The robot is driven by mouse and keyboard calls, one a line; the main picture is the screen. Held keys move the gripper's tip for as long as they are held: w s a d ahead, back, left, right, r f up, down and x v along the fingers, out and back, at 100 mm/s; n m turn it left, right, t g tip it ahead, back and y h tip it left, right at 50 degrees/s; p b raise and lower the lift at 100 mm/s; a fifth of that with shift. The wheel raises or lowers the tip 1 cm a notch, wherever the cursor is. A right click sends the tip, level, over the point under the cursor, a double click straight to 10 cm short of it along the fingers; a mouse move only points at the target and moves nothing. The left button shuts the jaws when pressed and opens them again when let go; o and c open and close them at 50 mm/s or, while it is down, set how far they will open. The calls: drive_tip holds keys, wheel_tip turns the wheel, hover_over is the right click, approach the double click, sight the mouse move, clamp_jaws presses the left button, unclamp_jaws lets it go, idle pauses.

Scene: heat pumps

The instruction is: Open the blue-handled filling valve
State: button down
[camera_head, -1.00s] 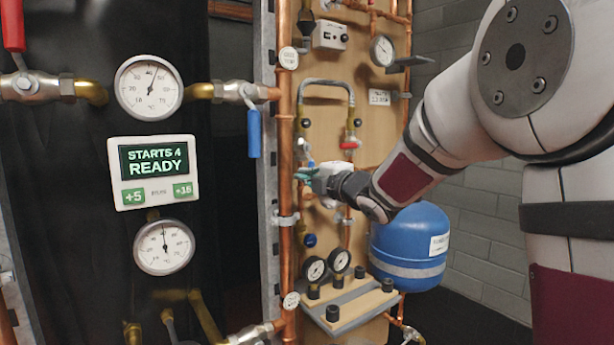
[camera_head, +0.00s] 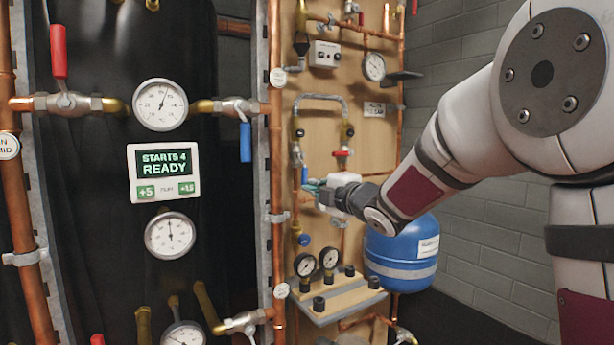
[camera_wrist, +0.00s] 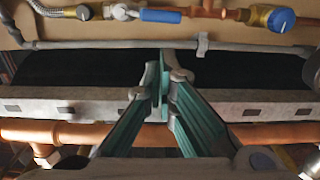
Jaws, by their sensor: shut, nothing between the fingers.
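A small blue lever handle (camera_head: 305,174) sits on the left pipe of the wooden panel, below the braided hose loop (camera_head: 320,97). In the wrist view the blue handle (camera_wrist: 160,15) is at the top, lying along its copper pipe beside a brass fitting. My gripper (camera_head: 312,185) is in front of the panel, just below the handle in the head view. In the wrist view my gripper (camera_wrist: 164,88) has its teal-lined fingers together at the tips, empty. The handle is beyond the fingertips and appears apart from them.
Another blue handle (camera_head: 245,142) hangs on the black tank's right valve. A blue round knob (camera_wrist: 282,19) is on the same pipe. A grey rail (camera_wrist: 240,102) crosses behind the fingers. A blue vessel (camera_head: 402,250) stands below my arm.

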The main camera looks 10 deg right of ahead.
sight(304, 179)
drive_tip(key=s+a+m+p, duration=0.1)
drive_tip(key=s+a+p, duration=0.2)
drive_tip(key=p, duration=1.9)
drive_tip(key=w, duration=1.1)
drive_tip(key=shift+w+d+r, duration=0.15)
drive_tip(key=shift+w+d, duration=0.1)
drive_tip(key=shift+d, duration=0.05)
drive_tip(key=shift+w+d+b, duration=0.1)
drive_tip(key=shift+d+b, duration=0.05)
drive_tip(key=shift+b, duration=0.3)
drive_tip(key=shift+w+d+n+h+b, duration=0.2)
drive_tip(key=shift+d+n+h+b, duration=0.1)
drive_tip(key=shift+d+n+b, duration=0.4)
